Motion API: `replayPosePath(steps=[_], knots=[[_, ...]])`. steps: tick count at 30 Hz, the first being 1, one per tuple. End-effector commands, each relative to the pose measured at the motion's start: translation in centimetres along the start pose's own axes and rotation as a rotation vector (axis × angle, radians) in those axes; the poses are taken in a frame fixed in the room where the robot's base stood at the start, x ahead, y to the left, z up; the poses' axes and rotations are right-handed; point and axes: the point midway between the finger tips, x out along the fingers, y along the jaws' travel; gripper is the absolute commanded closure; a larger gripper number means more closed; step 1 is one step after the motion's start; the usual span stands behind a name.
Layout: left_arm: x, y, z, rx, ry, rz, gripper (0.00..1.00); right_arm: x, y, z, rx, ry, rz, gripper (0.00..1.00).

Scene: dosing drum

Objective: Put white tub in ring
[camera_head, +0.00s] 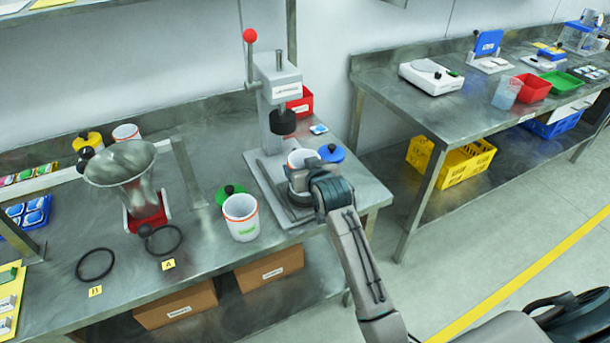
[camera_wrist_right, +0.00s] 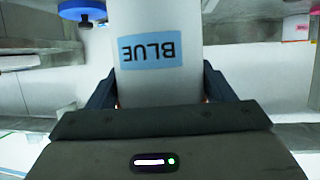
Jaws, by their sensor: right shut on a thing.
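My right gripper (camera_head: 301,178) is shut on a white tub (camera_head: 298,158) at the press; only the tub's top shows in the head view. In the right wrist view, the tub (camera_wrist_right: 160,75) sits between the fingers with a light blue label reading "BLUE", upside down in that picture. I cannot tell whether it touches the press base. A second white tub (camera_head: 241,219), with an orange rim and a green label, stands open on the bench. Two black rings lie flat at the front left: one (camera_head: 95,264) by card B, one (camera_head: 164,240) by card A. My left gripper is out of view.
The press (camera_head: 277,95) has a black ram above the held tub. A blue lid (camera_head: 331,153) and a green lid (camera_head: 229,193) lie nearby. A funnel hopper (camera_head: 121,164) on a red base stands behind the rings. The bench's front edge is close.

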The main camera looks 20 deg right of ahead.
Motion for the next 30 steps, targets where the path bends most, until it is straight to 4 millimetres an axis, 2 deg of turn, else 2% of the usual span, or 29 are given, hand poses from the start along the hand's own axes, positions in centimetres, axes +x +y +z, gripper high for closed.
replayPosePath(steps=[3,6,18,19,21,30], knots=[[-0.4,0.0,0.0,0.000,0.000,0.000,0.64,0.7,0.0,1.8,0.000,-0.004,0.000,0.47],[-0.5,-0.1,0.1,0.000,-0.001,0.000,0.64,1.0,0.0,2.7,0.000,-0.003,0.000,0.47],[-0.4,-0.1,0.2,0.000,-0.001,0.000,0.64,1.2,0.0,3.2,0.000,0.000,0.000,0.47],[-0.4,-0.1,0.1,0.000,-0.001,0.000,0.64,1.2,0.0,3.1,0.000,0.000,0.000,0.19],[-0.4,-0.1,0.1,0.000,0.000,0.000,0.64,1.2,0.0,3.1,0.000,0.000,0.000,0.05],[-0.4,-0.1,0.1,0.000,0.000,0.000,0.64,1.2,0.0,3.0,0.000,0.000,0.000,0.03]])
